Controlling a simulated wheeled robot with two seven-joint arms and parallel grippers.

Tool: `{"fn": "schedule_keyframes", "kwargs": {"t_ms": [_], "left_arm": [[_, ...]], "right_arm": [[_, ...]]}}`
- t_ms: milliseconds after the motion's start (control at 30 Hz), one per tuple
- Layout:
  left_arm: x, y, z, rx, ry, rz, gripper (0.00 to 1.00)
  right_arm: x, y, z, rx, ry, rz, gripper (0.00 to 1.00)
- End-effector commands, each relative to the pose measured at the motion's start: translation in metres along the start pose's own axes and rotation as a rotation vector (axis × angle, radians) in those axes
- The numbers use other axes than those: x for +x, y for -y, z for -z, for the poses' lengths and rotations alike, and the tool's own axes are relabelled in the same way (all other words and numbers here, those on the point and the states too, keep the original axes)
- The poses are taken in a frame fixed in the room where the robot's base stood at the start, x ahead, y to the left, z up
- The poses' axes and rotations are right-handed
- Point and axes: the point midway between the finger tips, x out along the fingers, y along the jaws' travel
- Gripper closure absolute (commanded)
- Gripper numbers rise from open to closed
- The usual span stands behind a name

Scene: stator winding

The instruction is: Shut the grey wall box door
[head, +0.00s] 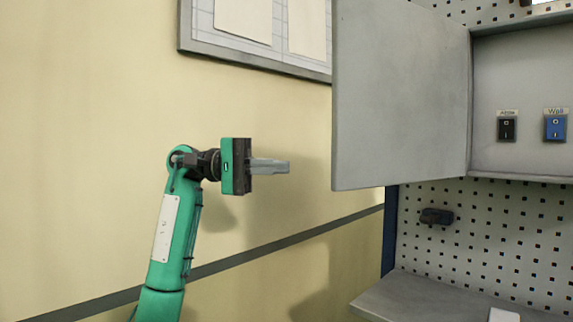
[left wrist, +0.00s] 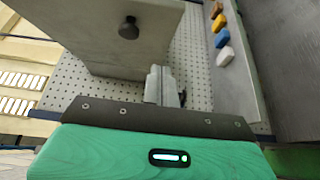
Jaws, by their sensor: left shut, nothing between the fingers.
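The grey wall box door (head: 400,95) stands wide open in the head view, swung out to the left of the grey wall box (head: 520,85). The door also shows in the left wrist view (left wrist: 95,35), with a dark round knob (left wrist: 129,28) on it. My left gripper (head: 288,167) is shut and empty, to the left of the door and near the height of its lower part. Its closed fingers show in the left wrist view (left wrist: 158,85), below the knob in the picture. I see a gap between fingers and door in the head view. My right gripper is out of view.
Inside the box are a black switch (head: 507,126) and a blue switch (head: 555,125). Below are a perforated panel (head: 480,235) and a grey shelf (head: 430,298). Several coloured blocks (left wrist: 221,40) lie on a grey surface. A framed board (head: 290,65) hangs on the yellow wall.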

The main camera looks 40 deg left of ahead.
Motion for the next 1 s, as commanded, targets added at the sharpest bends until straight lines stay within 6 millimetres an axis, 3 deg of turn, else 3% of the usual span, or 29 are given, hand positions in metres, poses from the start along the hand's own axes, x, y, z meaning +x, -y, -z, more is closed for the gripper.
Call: {"fn": "schedule_keyframes", "kwargs": {"t_ms": [367,600,1000], "left_arm": [[0.082,-0.005,-0.001,-0.003,0.005,-0.001,1.0],[0.102,-0.003,-0.023,-0.003,0.003,-0.001,1.0],[0.107,0.0,-0.029,-0.003,0.002,-0.002,1.0]], "right_arm": [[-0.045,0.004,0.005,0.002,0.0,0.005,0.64],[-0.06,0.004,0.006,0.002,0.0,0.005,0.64],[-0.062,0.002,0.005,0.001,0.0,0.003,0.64]]}}
